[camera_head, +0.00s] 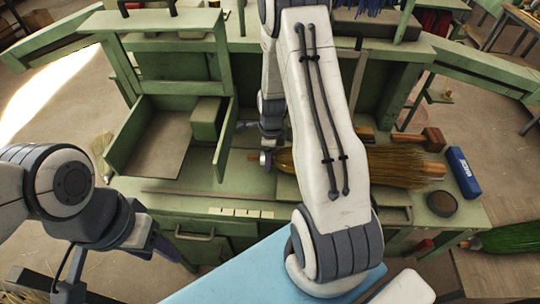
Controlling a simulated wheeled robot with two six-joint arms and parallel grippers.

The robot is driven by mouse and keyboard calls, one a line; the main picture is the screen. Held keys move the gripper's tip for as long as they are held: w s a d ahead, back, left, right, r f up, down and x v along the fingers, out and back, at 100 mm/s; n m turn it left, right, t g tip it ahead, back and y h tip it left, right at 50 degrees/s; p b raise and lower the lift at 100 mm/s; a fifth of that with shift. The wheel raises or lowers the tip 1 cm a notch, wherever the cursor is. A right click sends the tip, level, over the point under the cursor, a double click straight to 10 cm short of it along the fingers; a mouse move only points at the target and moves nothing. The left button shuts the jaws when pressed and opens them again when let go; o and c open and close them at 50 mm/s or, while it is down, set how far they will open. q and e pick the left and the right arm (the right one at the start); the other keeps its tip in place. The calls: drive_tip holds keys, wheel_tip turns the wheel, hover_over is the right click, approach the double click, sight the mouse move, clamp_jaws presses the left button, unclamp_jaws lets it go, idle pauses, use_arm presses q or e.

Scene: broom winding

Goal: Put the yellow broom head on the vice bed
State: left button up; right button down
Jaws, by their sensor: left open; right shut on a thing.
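The yellow broom head (398,167) is a bundle of straw lying sideways over the right half of the green workbench (190,203). My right arm's white link crosses in front of its middle. My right gripper (268,157) is shut at the broom head's narrow left end; the grip itself is small and partly hidden. My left gripper (168,247) is open and empty at the lower left, in front of the bench and away from the broom head. I cannot clearly pick out the vice bed; the bench top under the broom head is partly hidden.
A green open-topped box (157,140) takes up the bench's left side. A wooden mallet-like piece (432,138), a blue box (463,172) and a dark round tin (442,203) sit at the right. A green broom head (510,237) lies at the far right.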

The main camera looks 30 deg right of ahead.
drive_tip(key=shift+c, duration=0.3)
unclamp_jaws()
drive_tip(key=shift+f, duration=0.1)
